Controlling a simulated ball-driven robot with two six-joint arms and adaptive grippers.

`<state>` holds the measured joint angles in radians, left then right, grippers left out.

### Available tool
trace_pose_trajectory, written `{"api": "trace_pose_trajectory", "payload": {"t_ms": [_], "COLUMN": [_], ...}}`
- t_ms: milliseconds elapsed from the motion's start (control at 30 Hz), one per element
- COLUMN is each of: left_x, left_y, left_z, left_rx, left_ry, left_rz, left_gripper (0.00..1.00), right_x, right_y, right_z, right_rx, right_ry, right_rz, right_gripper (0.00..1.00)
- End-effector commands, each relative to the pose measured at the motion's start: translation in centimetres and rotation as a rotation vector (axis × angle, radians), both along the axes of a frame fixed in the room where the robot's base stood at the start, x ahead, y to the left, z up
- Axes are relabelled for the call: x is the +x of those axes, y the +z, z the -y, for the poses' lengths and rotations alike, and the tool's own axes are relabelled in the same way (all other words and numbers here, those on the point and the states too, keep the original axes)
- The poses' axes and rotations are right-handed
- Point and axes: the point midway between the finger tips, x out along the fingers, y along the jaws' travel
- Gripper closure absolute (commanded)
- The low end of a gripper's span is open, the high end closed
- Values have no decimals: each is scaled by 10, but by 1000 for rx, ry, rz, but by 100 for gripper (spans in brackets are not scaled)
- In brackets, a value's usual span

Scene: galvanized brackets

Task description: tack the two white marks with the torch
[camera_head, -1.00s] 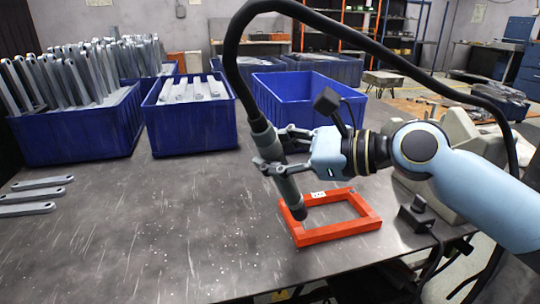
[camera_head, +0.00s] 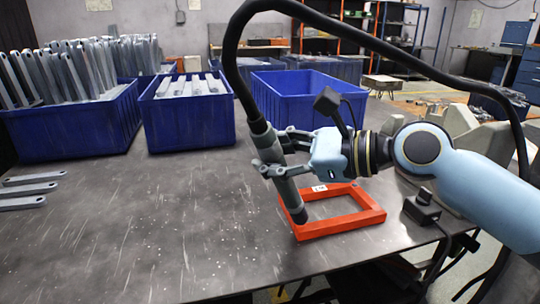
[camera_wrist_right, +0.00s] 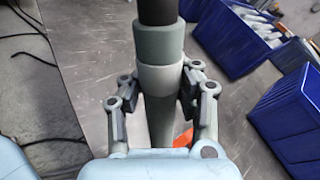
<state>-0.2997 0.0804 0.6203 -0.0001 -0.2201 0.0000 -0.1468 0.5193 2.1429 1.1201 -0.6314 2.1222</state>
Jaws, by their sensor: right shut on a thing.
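The torch (camera_head: 287,184) is a dark grey-green tube with a black cable. My right gripper (camera_head: 268,153) is shut around its upper body and holds it slightly tilted. In the wrist view, my right gripper (camera_wrist_right: 160,90) has a finger on each side of the torch (camera_wrist_right: 160,55). The torch's dark tip is at the left side of the orange rectangular frame (camera_head: 350,222); I cannot tell whether it touches. A small light label (camera_head: 320,188) with dark marks shows on the frame's far side. The two white marks are not clearly visible. My left gripper is not in view.
Blue crates of grey brackets (camera_head: 75,125) and (camera_head: 190,118) stand at the back left. An empty-looking blue crate (camera_head: 300,100) is behind the gripper. Loose brackets (camera_head: 30,190) lie at left. A small black device (camera_head: 422,208) is at right. The table's middle left is clear.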

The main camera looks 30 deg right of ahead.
Motion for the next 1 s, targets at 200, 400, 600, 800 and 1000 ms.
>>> {"api": "trace_pose_trajectory", "payload": {"t_ms": [200,400,600,800,1000], "left_x": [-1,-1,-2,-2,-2], "left_y": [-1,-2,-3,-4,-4], "left_z": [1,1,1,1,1], "left_rx": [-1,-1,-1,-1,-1], "left_ry": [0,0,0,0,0], "left_rz": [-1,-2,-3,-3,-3], "left_gripper": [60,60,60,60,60], "right_x": [0,0,0,0,0], "right_y": [0,-3,-5,-7,-8], "right_z": [0,0,0,0,0], "right_rx": [1,1,1,1,0], "right_ry": [0,0,0,0,0], "right_rz": [2,2,2,2,2], "right_gripper": [100,100,100,100,100]}}
